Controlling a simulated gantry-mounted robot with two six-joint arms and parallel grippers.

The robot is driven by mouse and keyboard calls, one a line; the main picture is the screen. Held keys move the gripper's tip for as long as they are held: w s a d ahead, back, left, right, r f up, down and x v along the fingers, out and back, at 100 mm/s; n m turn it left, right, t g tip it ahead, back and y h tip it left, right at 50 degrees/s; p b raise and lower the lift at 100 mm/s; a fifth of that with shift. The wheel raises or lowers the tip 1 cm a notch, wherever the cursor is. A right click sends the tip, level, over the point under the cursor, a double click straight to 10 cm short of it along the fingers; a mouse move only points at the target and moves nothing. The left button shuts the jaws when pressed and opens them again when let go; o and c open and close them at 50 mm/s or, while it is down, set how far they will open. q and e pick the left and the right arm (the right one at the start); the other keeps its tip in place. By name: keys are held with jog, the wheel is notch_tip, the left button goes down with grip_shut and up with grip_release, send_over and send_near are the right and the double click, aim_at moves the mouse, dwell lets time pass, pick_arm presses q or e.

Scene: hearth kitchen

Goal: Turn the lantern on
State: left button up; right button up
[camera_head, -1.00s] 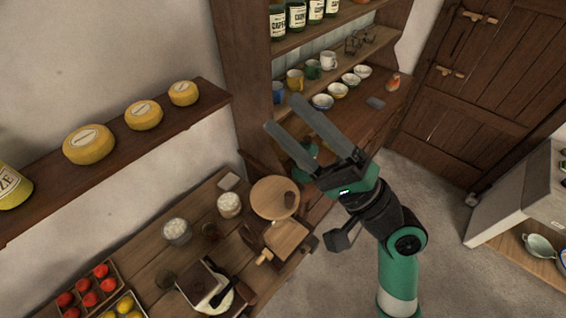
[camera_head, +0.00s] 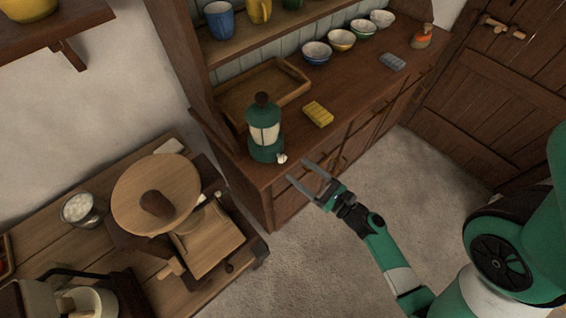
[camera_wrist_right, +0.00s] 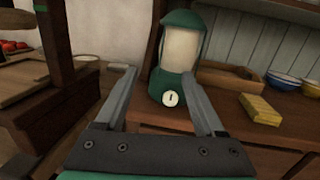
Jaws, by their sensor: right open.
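The green lantern (camera_head: 265,134) with a pale glass middle and a brown top knob stands upright near the left front corner of the wooden sideboard. A small pale round knob sits low on its front. In the right wrist view the lantern (camera_wrist_right: 180,55) is straight ahead, its knob (camera_wrist_right: 170,99) showing a dark mark between the fingers. My right gripper (camera_head: 301,171) is open and empty, just in front of and to the right of the lantern, apart from it. In the right wrist view its fingers (camera_wrist_right: 160,88) frame the lantern's base. My left gripper is not in view.
A yellow ribbed block (camera_head: 318,114) and a wooden tray (camera_head: 275,86) lie beside the lantern. Several bowls (camera_head: 341,40) stand further right. A wooden table (camera_head: 112,262) with a round board (camera_head: 130,190) is at left. The floor before the sideboard is clear.

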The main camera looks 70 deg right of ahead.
jog(key=m+g+h+b, duration=0.2)
jog(key=b, duration=0.1)
send_near(284, 160)
jog(key=a+v, duration=0.1)
jog(key=v, duration=0.3)
jog(key=x, duration=1.2)
jog(key=shift+w+d+f, duration=0.1)
jog(key=shift+w+d, duration=0.05)
jog(key=shift+d, duration=0.4)
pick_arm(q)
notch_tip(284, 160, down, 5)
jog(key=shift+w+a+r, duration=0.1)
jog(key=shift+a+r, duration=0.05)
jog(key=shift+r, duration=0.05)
pick_arm(e)
grip_shut()
